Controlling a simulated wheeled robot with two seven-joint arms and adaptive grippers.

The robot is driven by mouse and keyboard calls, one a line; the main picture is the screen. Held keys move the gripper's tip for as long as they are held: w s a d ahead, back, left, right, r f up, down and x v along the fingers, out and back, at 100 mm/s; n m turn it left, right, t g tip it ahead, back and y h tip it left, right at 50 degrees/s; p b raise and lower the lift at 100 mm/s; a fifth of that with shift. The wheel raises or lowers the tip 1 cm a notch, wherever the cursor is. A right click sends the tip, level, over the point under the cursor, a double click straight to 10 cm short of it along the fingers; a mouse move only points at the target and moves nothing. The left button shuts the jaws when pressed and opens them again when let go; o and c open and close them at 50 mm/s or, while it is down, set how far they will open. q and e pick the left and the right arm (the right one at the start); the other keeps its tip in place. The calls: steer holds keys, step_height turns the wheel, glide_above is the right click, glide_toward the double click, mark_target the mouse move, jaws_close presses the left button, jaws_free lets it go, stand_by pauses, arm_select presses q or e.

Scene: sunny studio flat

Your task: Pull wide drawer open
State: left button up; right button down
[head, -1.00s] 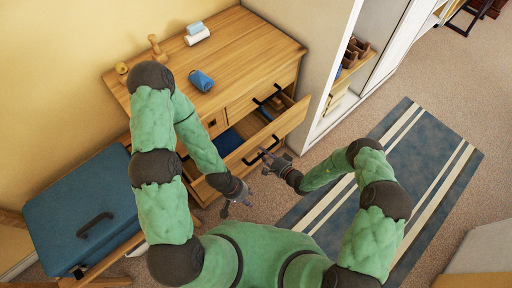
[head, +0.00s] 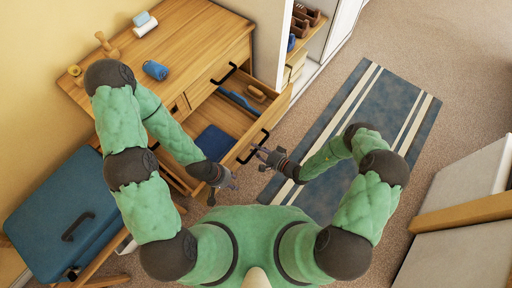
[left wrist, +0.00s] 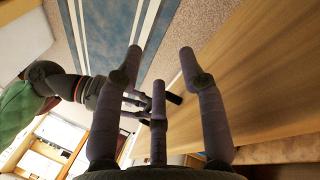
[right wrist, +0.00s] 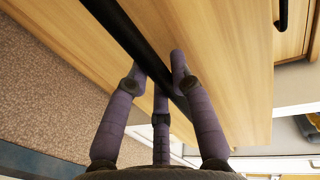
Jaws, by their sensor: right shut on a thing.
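The wide drawer (head: 230,130) of the wooden dresser stands pulled out, and its inside shows a dark blue folded thing (head: 213,142), a blue tray-like thing (head: 238,103) and a small wooden-backed item (head: 257,92). Its front carries a black bar handle (right wrist: 130,40). My right gripper (head: 259,151) is shut on that handle, and the right wrist view shows its fingers around the bar. My left gripper (head: 232,183) is open and empty, close to the drawer front near its left end; its spread fingers also show in the left wrist view (left wrist: 160,60).
The dresser top (head: 190,50) holds a blue cup-like thing (head: 155,70), wooden items and a small stack. A blue case (head: 65,215) stands at left. A striped rug (head: 370,120) lies on open floor at right. A white shelf unit is beside the dresser.

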steer(key=shift+s+d, duration=0.15)
steer(key=shift+d, duration=0.05)
stand_by(0.3)
steer(key=c, duration=1.1)
jaws_free()
steer(key=shift+o, duration=0.2)
steer(key=v, duration=1.2)
